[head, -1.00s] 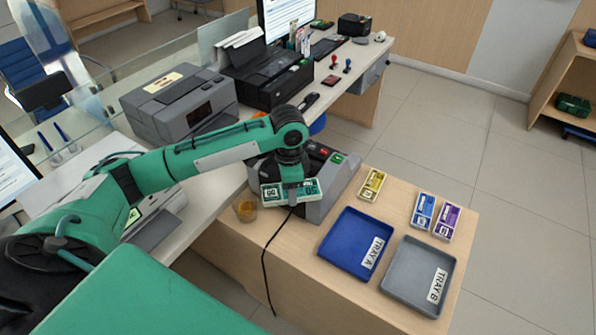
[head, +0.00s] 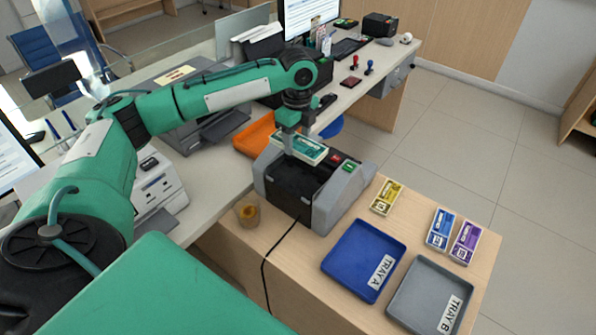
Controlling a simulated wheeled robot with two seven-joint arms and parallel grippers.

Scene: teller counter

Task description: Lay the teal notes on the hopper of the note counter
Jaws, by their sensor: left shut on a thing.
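The teal notes (head: 308,150) are a banded bundle above the top of the note counter (head: 322,196). My left gripper (head: 290,146) is shut on the teal notes, at their left end. The note counter is a grey and black machine with a red and a green button, standing on the wooden table. I cannot tell whether the notes touch the hopper or hang just above it. My right gripper is not in view.
The blue tray A (head: 349,282) and the grey tray B (head: 420,318) lie at the front right of the table. Yellow notes (head: 386,198), blue notes (head: 440,229) and purple notes (head: 465,243) lie behind them. A small amber cup (head: 248,214) stands left of the counter. An orange tray (head: 252,136) lies behind it.

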